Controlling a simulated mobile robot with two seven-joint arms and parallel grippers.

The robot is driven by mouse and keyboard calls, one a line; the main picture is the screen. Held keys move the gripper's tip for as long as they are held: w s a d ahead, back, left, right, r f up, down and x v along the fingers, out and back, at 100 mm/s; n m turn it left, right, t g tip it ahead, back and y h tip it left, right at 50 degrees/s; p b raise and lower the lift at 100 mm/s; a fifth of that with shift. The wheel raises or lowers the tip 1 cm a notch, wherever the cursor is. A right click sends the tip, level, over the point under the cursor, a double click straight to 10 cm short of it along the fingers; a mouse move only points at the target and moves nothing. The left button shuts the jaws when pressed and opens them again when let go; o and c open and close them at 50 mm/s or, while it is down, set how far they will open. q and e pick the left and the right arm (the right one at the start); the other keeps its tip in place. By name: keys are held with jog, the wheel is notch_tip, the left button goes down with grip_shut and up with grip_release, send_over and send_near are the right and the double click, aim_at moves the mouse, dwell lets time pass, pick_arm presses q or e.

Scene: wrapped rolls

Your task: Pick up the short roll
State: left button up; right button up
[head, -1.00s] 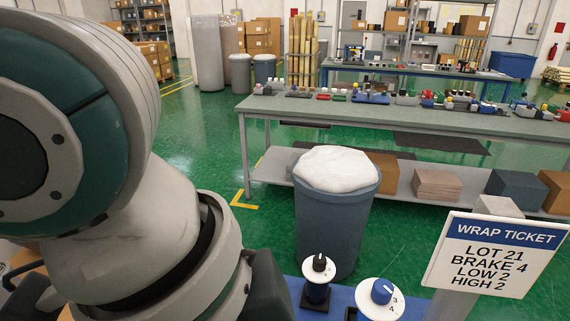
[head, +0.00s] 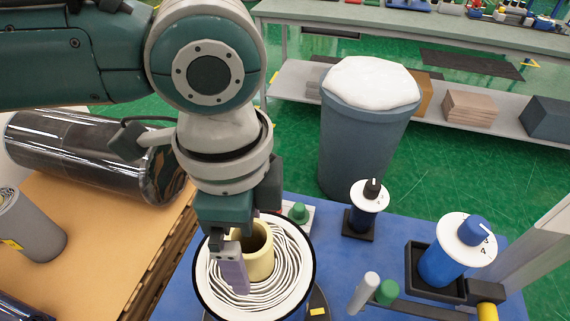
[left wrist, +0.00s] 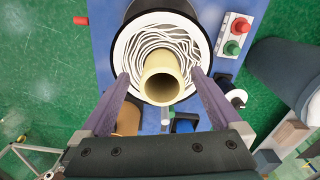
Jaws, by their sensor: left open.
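A round roll end (head: 290,285) with a dark rim, loose white folds and a cream core tube (head: 258,255) stands upright on the blue surface at the lower middle of the head view. My left gripper (head: 236,274) points down over it. In the left wrist view the open purple fingers (left wrist: 161,77) lie to either side of the core tube (left wrist: 162,86), over the white folds (left wrist: 190,55); nothing is held. I cannot tell whether the fingers touch the roll. My right gripper is not in view.
A dark shiny roll (head: 95,150) lies on a cardboard surface (head: 100,225) at left. Black and blue dial knobs (head: 372,190) (head: 472,230) and a green button (head: 298,210) stand on the blue surface (head: 330,235). A blue-grey bin (head: 362,145) stands behind.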

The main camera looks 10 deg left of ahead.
pick_arm(q)
jog(key=shift+f, duration=1.35)
grip_shut()
jog(key=shift+w+r, duration=0.1)
